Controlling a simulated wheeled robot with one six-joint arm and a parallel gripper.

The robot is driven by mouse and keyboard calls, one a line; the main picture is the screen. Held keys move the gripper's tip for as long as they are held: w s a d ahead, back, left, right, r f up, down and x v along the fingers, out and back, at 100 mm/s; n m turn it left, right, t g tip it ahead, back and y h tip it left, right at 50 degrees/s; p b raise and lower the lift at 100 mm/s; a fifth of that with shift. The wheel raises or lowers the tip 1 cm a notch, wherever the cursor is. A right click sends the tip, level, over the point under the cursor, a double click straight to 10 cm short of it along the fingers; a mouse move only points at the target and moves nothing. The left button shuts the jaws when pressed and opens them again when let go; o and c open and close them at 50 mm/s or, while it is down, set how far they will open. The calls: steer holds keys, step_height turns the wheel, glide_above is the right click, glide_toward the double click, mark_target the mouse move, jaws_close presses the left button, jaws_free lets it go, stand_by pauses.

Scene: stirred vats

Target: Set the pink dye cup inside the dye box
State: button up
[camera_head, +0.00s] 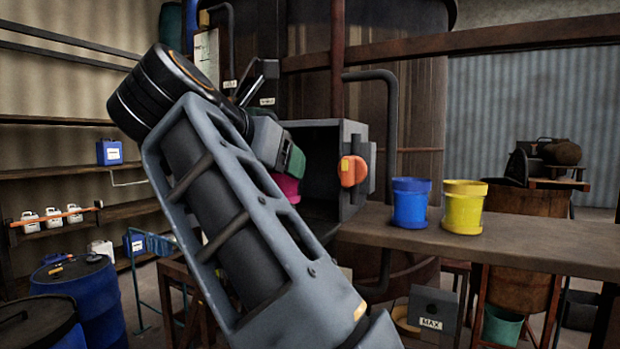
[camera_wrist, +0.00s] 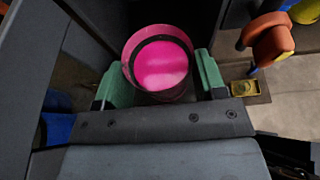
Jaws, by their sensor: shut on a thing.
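The pink dye cup (camera_wrist: 160,66) stands between my gripper's two green fingers (camera_wrist: 161,84) in the wrist view, with bright pink dye inside its dark inner ring. My gripper is shut on it. In the head view only part of the pink cup (camera_head: 287,188) shows, below a green finger (camera_head: 293,160) and behind my arm. The dye box (camera_head: 353,138) is grey, with an open dark mouth and an orange handle (camera_head: 352,171). The cup is at the left of this mouth; my arm hides whether any of it is inside.
A blue cup (camera_head: 410,208) and a yellow cup (camera_head: 463,212) stand on the brown bench (camera_head: 540,243) right of the box. A dark pipe (camera_head: 391,140) rises behind the box. Shelves with small canisters (camera_head: 109,152) and blue drums (camera_head: 85,290) are at the left.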

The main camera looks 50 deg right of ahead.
steer(key=w+d, duration=0.1)
steer(key=d, duration=0.3)
steer(key=w+d+p, duration=0.1)
steer(key=d, duration=0.3)
steer(key=w+d+p, duration=0.1)
steer(key=d, duration=0.3)
steer(key=shift+a+f, duration=0.1)
steer(key=shift+f, duration=1.65)
steer(key=shift+f, duration=0.15)
steer(key=shift+w+f+b, duration=0.25)
steer(key=shift+f+b, duration=0.35)
steer(key=shift+f, duration=0.15)
steer(key=o, duration=1.1)
steer(key=shift+f, duration=0.2)
steer(key=shift+r, duration=0.1)
steer(key=shift+r+p, duration=0.3)
steer(key=shift+r, duration=0.1)
steer(key=v, duration=1.2)
steer(key=shift+s+r, duration=0.25)
steer(key=shift+r, duration=0.25)
